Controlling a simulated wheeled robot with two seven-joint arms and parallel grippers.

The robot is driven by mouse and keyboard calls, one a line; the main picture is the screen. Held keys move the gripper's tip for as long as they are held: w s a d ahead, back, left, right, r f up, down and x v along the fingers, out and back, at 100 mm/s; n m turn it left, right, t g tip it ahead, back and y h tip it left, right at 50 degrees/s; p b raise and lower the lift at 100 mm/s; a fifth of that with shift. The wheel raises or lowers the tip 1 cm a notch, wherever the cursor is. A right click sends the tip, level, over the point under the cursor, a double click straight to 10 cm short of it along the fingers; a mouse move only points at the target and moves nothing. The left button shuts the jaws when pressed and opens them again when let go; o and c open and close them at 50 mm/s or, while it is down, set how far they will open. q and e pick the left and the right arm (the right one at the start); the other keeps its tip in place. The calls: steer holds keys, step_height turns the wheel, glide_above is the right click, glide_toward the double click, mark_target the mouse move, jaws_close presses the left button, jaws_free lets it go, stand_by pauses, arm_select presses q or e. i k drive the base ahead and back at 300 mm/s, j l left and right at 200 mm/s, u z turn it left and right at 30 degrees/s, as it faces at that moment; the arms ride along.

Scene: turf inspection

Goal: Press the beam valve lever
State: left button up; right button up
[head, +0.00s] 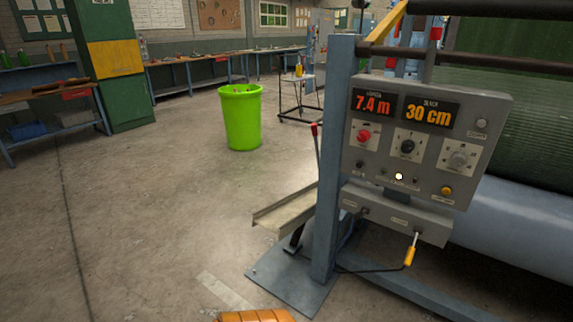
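A lever with a yellow grip (410,256) hangs down from a small grey valve box (395,213) under the control panel. A second, thin lever with a red tip (315,130) stands nearly upright to the left of the blue post. The small labels on the box are too blurred to read, so I cannot tell for certain which lever is the beam valve lever. Neither of my grippers is in view, and nothing touches either lever.
The grey control panel (376,164) shows "7.4 m" and "30 cm" above knobs and buttons. A blue post (332,180) stands beside it; a large roller (520,225) lies right. A green bin (241,118) stands behind. The left floor is clear. An orange ribbed object (256,316) shows at the bottom.

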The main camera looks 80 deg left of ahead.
mark_target(360, 215)
steer(key=u, duration=1.75)
